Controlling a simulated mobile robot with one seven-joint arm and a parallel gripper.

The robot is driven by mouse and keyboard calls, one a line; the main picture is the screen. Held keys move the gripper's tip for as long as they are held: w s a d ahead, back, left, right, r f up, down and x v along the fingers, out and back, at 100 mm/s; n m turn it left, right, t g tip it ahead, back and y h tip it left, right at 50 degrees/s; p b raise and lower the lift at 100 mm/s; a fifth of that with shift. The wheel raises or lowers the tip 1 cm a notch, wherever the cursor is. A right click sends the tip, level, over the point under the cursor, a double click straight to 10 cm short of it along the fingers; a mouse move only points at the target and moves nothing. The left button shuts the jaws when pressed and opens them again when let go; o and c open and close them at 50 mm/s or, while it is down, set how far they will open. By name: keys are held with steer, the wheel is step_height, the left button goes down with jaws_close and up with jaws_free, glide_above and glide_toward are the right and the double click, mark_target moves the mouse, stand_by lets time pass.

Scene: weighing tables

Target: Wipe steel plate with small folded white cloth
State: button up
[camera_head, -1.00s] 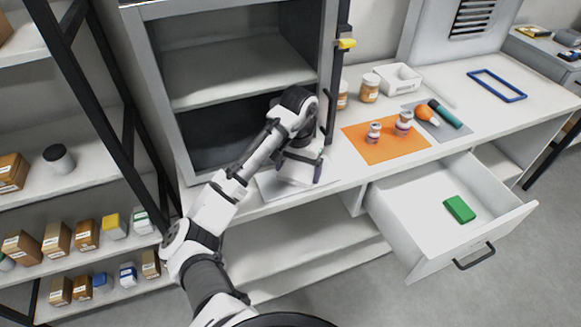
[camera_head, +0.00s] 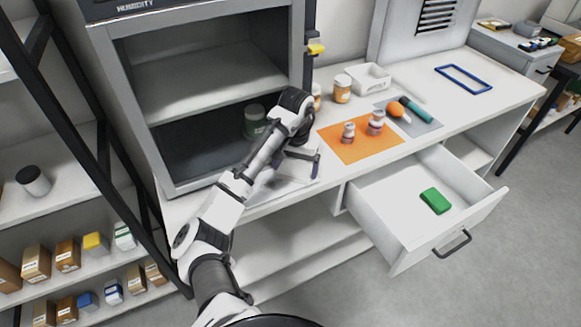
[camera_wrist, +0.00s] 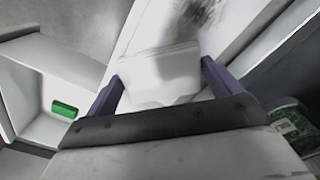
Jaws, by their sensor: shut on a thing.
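The small folded white cloth (camera_wrist: 160,75) is between the two purple fingers of my gripper (camera_wrist: 160,72) in the wrist view. My gripper is shut on it. In the head view my gripper (camera_head: 300,163) is low over the bench front, beside the cabinet. The pale steel plate (camera_head: 264,191) lies under and left of my gripper, partly hidden by my arm. A dark smudge (camera_wrist: 201,12) shows on the plate beyond the cloth in the wrist view. I cannot tell whether the cloth touches the plate.
An open drawer (camera_head: 385,222) holding a green block (camera_head: 435,200) juts out at right. An orange mat (camera_head: 350,153) bears two small jars. The open cabinet (camera_head: 166,130) stands behind my arm, with a green jar (camera_head: 254,118) inside. Shelves with boxes are at left.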

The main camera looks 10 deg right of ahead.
mark_target(258, 189)
steer(key=shift+w+d+r, duration=0.1)
steer(key=shift+d+r, duration=0.2)
steer(key=shift+d, duration=0.5)
steer(key=shift+w+r, duration=0.1)
steer(key=shift+r, duration=0.25)
steer(key=shift+a+f, duration=0.2)
steer(key=shift+a, duration=0.5)
steer(key=shift+a, duration=0.1)
steer(key=shift+s+a+f, duration=0.15)
steer(key=shift+s+a, duration=0.5)
steer(key=shift+a, duration=1.15)
steer(key=shift+s+a+f, duration=0.2)
steer(key=shift+s+a, duration=0.5)
steer(key=shift+a, duration=1.1)
steer(key=shift+s+a+f, duration=0.15)
steer(key=shift+s+a, duration=0.5)
steer(key=shift+a, duration=1.15)
steer(key=shift+r, duration=3.05)
